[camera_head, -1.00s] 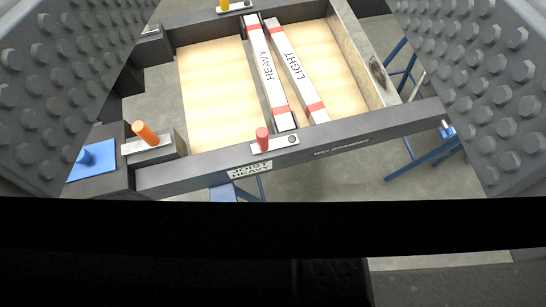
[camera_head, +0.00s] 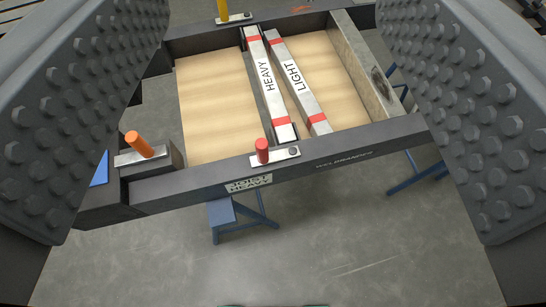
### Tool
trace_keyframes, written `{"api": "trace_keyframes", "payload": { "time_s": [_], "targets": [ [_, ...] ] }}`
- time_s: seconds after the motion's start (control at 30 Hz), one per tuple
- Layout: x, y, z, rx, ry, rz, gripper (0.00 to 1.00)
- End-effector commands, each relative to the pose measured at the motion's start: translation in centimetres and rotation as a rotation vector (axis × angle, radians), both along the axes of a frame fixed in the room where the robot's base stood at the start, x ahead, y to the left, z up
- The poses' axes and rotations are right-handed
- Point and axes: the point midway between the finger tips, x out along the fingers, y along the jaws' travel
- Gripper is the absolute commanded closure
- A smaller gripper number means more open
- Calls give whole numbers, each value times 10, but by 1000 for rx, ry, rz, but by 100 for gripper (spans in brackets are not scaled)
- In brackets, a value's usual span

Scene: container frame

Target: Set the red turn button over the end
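The red turn button (camera_head: 262,151) is a red peg on a small pale plate, on the near beam of the dark frame (camera_head: 330,150). Its plate lies along the beam, close to the near ends of two bars. The bar marked HEAVY (camera_head: 264,75) ends just behind the button; the bar marked LIGHT (camera_head: 291,74) lies to its right. Both are silver with red bands. My gripper (camera_head: 275,120) is open, its two studded pads wide apart at the left and right edges. The button stands in the gap between them, farther off and untouched.
An orange button (camera_head: 139,145) stands on the frame's left corner block, and a yellow one (camera_head: 222,12) on the far beam. Wooden panels (camera_head: 215,100) fill the frame. A blue trestle (camera_head: 222,213) stands below on clear grey floor. A grey side plate (camera_head: 365,68) leans at right.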

Motion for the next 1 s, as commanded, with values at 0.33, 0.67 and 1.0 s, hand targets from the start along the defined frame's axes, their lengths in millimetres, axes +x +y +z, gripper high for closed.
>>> {"api": "trace_keyframes", "payload": {
  "time_s": [0.33,0.67,1.0],
  "targets": [
    [0,0,0,0,0,0,42],
    [42,0,-20,29,154,-25,57],
    [117,0,-91,100,521,-97,57]
  ]
}}
